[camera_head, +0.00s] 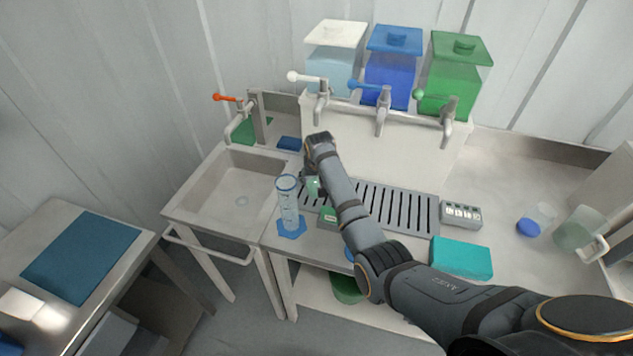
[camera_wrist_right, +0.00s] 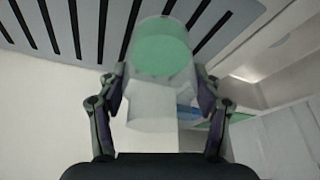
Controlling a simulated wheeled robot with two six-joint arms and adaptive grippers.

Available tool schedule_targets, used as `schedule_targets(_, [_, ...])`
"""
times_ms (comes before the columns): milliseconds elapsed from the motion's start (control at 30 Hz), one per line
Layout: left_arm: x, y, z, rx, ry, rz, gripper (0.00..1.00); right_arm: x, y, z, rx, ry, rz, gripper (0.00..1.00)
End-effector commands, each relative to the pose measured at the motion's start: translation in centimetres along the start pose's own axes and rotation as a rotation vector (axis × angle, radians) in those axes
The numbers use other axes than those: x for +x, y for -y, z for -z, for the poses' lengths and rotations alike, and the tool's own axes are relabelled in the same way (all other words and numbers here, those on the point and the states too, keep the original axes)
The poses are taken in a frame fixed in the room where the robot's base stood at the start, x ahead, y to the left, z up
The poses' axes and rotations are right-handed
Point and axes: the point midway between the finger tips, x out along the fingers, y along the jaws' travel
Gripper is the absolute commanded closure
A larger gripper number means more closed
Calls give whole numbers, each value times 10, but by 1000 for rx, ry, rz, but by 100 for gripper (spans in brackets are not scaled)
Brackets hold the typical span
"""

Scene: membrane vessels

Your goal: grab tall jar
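A clear jar with a green round part (camera_wrist_right: 160,55) stands between the fingers of my right gripper (camera_wrist_right: 160,92) in the right wrist view. A gap shows between the jar and the right-hand finger, and the fingers are spread. In the head view my right gripper (camera_head: 312,172) is low over the left end of the slotted drain grate. It partly hides the greenish jar (camera_head: 313,187) there. A tall, narrow clear cylinder on a blue foot (camera_head: 289,205) stands upright just left of the gripper. My left gripper is out of view.
A sink (camera_head: 235,195) lies left of the grate (camera_head: 395,205). Three taps and white, blue and green tanks (camera_head: 455,75) stand behind. A teal box (camera_head: 461,258), a grey rack (camera_head: 461,214) and a clear jug (camera_head: 578,232) are to the right. A small green item (camera_head: 328,217) lies near the gripper.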

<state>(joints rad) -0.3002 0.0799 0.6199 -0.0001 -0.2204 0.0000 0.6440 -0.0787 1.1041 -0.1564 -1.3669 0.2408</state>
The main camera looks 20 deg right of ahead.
Motion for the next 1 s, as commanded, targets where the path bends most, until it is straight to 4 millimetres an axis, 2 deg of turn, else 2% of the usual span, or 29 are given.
schedule_targets(33, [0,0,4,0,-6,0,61,0,0,0,0,1,0,48])
schedule_targets(200, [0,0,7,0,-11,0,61,0,0,0,0,1,-1,71])
schedule_targets(233, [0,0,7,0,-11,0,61,0,0,0,0,0,0,71])
schedule_targets(267, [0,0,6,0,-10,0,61,0,0,0,0,0,0,77])
schedule_targets(567, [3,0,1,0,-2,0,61,-5,0,3,0,-1,0,77])
schedule_targets(800, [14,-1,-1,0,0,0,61,-31,0,14,1,-4,1,77])
schedule_targets(1000, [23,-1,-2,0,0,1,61,-35,-41,-2,3,-3,-5,77])
